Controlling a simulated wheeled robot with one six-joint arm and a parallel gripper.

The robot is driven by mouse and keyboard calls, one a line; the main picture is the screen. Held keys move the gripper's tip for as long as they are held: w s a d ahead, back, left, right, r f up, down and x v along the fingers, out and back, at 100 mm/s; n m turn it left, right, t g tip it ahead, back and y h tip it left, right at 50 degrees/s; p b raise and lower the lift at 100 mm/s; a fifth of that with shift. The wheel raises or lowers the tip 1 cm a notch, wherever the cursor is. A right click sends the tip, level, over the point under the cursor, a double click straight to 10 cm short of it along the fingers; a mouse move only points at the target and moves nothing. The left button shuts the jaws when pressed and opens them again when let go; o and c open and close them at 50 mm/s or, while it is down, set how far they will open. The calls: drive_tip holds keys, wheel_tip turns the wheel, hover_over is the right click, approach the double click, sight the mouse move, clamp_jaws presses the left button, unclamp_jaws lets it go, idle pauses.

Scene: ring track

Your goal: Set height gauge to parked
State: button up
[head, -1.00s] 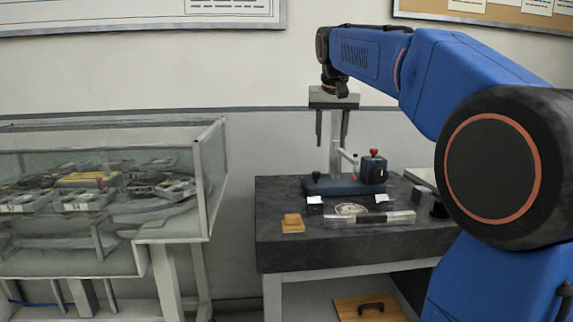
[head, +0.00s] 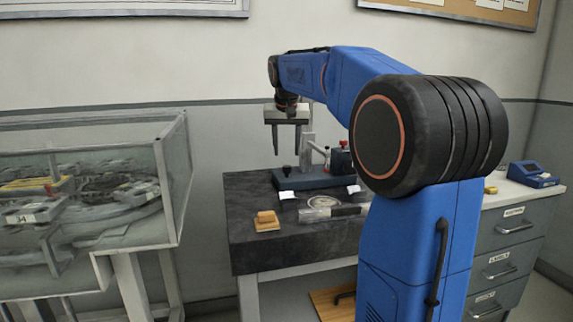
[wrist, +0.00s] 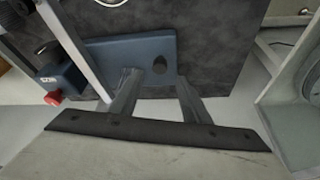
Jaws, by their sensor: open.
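The height gauge has a dark blue base (head: 320,179), a pale upright column (head: 308,152) and a box-shaped head with a red knob (head: 340,158). It stands on a dark stone plate (head: 245,200). My gripper (head: 286,151) is open and empty, pointing down above the left end of the base, left of the column. A small dark knob (head: 287,170) shows at that end of the base. In the wrist view the base (wrist: 105,50) lies below my gripper (wrist: 157,76). A dark oval spot (wrist: 158,64) shows between the fingertips, apart from them.
An orange block (head: 266,222), white cards (head: 286,195) and a clear bar (head: 318,214) lie on the plate's front part. A glass case (head: 170,180) stands to the left. A grey drawer cabinet (head: 510,250) stands right.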

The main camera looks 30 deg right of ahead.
sight(287, 166)
drive_tip(key=x, duration=0.7)
